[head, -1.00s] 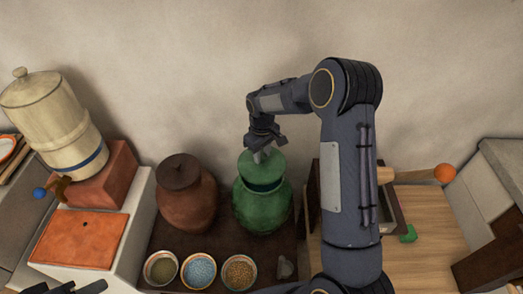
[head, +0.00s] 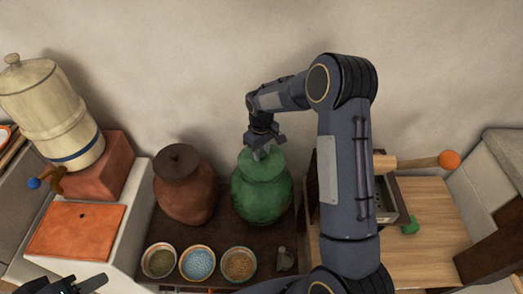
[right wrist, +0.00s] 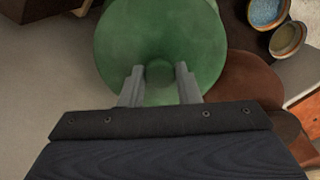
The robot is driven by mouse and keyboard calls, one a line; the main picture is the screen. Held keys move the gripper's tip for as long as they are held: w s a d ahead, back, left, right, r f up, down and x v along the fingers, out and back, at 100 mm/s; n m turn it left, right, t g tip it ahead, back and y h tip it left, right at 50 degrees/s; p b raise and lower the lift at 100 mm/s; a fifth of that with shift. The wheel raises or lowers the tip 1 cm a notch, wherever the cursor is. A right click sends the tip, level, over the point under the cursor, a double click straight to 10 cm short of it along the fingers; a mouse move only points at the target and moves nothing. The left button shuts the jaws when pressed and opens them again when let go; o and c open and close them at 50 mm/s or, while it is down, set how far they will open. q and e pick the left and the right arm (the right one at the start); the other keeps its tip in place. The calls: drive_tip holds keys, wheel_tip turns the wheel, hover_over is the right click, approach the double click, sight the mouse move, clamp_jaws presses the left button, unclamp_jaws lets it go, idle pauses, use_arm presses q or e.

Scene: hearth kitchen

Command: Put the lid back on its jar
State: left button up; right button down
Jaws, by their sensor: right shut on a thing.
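The green jar (head: 262,203) stands upright on the dark counter. Its green lid (head: 262,164) is over the mouth, and no dark gap shows between them in the head view. My right gripper (head: 262,151) comes down from above and is shut on the lid's knob. In the right wrist view the two fingers (right wrist: 160,82) stand on either side of the round knob, and the lid's disc (right wrist: 158,30) hides the jar's mouth. My left gripper (head: 78,284) is only partly in view at the bottom left edge, away from the jar; its jaws are unclear.
A brown lidded jar (head: 186,193) stands just left of the green one. Bowls of seeds (head: 160,261), blue grains (head: 197,263) and brown grains (head: 239,264) stand in front. A wooden box (head: 388,197) is to the right. A cream dispenser (head: 48,105) stands far left.

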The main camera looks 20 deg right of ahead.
sight(262, 153)
drive_tip(key=shift+f+b, duration=0.3)
drive_tip(key=shift+f, duration=0.2)
drive_tip(key=c, duration=1)
unclamp_jaws()
wheel_tip(262, 153, up, 7)
drive_tip(key=shift+f+b, duration=0.15)
drive_tip(key=shift+b, duration=0.25)
drive_tip(key=shift+r, duration=0.7)
drive_tip(key=s+r+m+t+y, duration=0.2)
drive_tip(key=s+r+m+t, duration=0.1)
drive_tip(key=s+r, duration=1.1)
drive_tip(key=s+a+f+m+t+y, duration=0.1)
drive_tip(key=s+a, duration=0.1)
drive_tip(key=s, duration=0.6)
drive_tip(key=s+a+f+m+t, duration=0.1)
drive_tip(key=s+a+f, duration=0.1)
drive_tip(key=s, duration=0.6)
drive_tip(key=shift+s+a+f+t+y, duration=0.2)
drive_tip(key=shift+s+a+t+y, duration=0.15)
drive_tip(key=shift+a, duration=0.4)
